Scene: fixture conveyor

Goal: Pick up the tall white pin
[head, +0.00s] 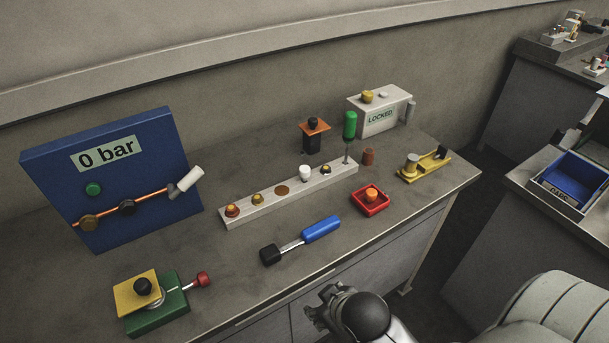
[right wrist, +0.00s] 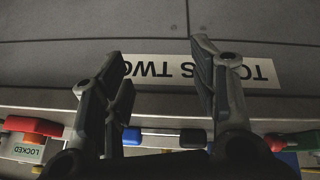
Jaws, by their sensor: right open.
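A short white peg (head: 306,173) stands in the long pale rail (head: 245,207) on the bench, between a brown round piece (head: 282,190) and a dark-topped yellow piece (head: 326,170). I cannot tell from its size whether it is the tall white pin. My right gripper (head: 328,308) is at the bench's front edge, well in front of the rail. In the right wrist view the right gripper (right wrist: 160,60) is open, with nothing between its fingers. My left gripper is not in view.
A blue panel (head: 130,220) with a white handle (head: 190,180) stands at left. A blue-handled tool (head: 321,229) and red tray (head: 371,207) lie before the rail. A green-handled screwdriver (head: 349,126) stands at the rail's far end.

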